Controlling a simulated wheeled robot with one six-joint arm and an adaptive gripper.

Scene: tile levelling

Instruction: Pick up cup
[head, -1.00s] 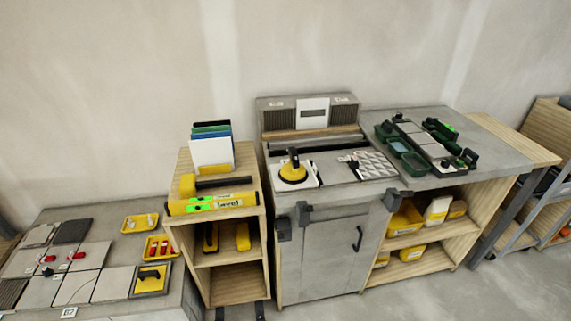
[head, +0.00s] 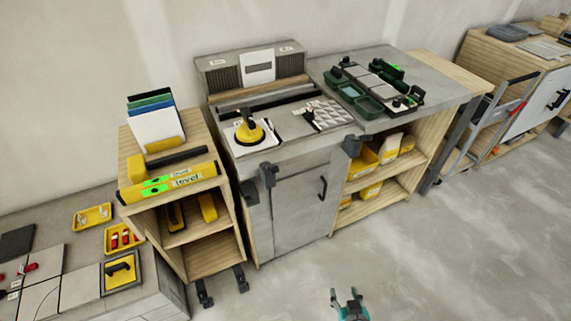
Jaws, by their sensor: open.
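A round yellow suction cup (head: 249,132) with an upright yellow and black handle stands on a white tile at the left of the grey workbench top (head: 288,131). It is the only thing I see that could be the cup. My gripper (head: 345,293) shows at the bottom edge of the head view, over the floor in front of the bench. Its two dark fingers are apart, with nothing between them. It is well away from the suction cup, lower and to the right in the picture.
Beside the suction cup lies a sheet of small tiles (head: 322,114). Green trays (head: 368,106) stand further right. A wooden cart (head: 189,240) with a yellow level (head: 170,182) stands left of the bench. Bare floor (head: 440,240) lies in front and to the right.

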